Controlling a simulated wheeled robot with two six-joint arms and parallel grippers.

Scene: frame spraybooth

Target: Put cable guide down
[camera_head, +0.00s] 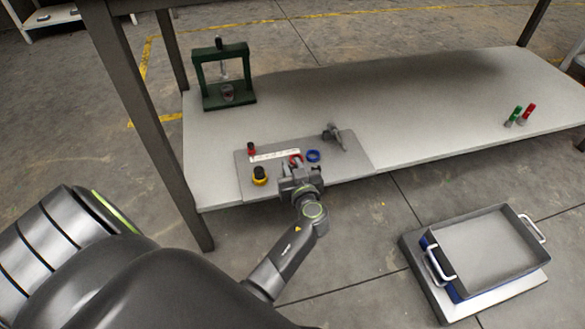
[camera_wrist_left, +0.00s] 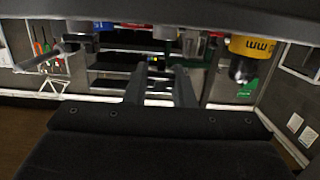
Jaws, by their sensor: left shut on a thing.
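My left gripper (camera_head: 297,172) is low over the grey mat (camera_head: 350,165) on the near left part of the table, and it is shut on the cable guide. The gripper mostly hides the guide; a small red ring-like part (camera_head: 296,158) shows just beyond the fingers, and I cannot tell whether it touches the mat. In the left wrist view the two dark fingers (camera_wrist_left: 160,88) stand close together, and the held piece is not clear between them. My right gripper is not in view.
Around the gripper are a blue ring (camera_head: 313,156), a yellow-and-black piece (camera_head: 260,176), a small red-topped piece (camera_head: 251,148), a white strip (camera_head: 274,155) and a grey tool (camera_head: 335,135). A green press (camera_head: 205,80) stands back left.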

